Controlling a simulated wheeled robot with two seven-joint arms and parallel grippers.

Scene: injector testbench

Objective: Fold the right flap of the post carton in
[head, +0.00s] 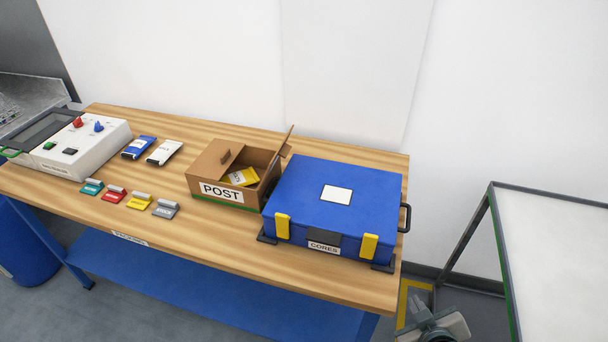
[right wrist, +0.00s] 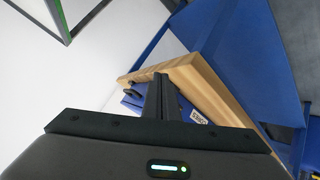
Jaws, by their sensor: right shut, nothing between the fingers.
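The brown post carton (head: 222,205) stands on the wooden bench, with a white POST label on its front. Its right flap (head: 286,142) stands up and leans outward, next to the blue case. Its left flap (head: 214,158) lies folded in over the left part of the opening. A yellow packet (head: 243,177) shows inside the carton. My right gripper (head: 420,304) is low at the bottom right in the head view, beyond the bench's right end and well away from the carton. In the right wrist view its fingers (right wrist: 161,92) are together and empty. My left gripper is not in view.
The blue CORES case (head: 375,197) stands close to the carton's right side. Several small coloured items, two packets (head: 164,152) and a white test device (head: 85,145) are to the left. A grey-framed table (head: 560,260) stands at the far right.

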